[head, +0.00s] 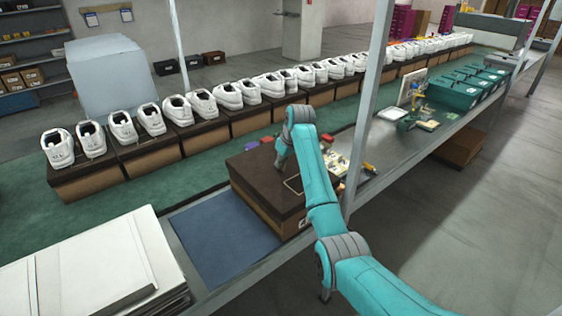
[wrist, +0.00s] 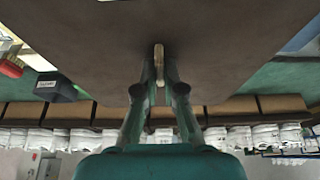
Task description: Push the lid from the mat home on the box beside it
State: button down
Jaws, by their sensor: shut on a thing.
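The dark brown lid (head: 250,168) lies over the top of the tan box (head: 291,228), which stands on the grey line bench. Whether the lid is fully down all round cannot be told. The blue mat (head: 215,243) beside the box is bare. My gripper (head: 281,166) reaches down onto the lid's top. In the wrist view my gripper (wrist: 158,85) is shut on a narrow pale upright piece at the lid, with the lid's brown surface (wrist: 90,35) spread beyond the fingers. The far side of the box is hidden.
A row of white shoes on boxes (head: 230,95) runs behind the bench. White sheets (head: 85,265) are stacked at the front left. A grey post (head: 366,110) rises to the right. Tools and teal cases (head: 455,92) lie farther along the bench.

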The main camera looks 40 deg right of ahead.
jog(key=shift+f, duration=0.5)
jog(key=c, duration=1.2)
grip_release()
jog(key=v, duration=1.2)
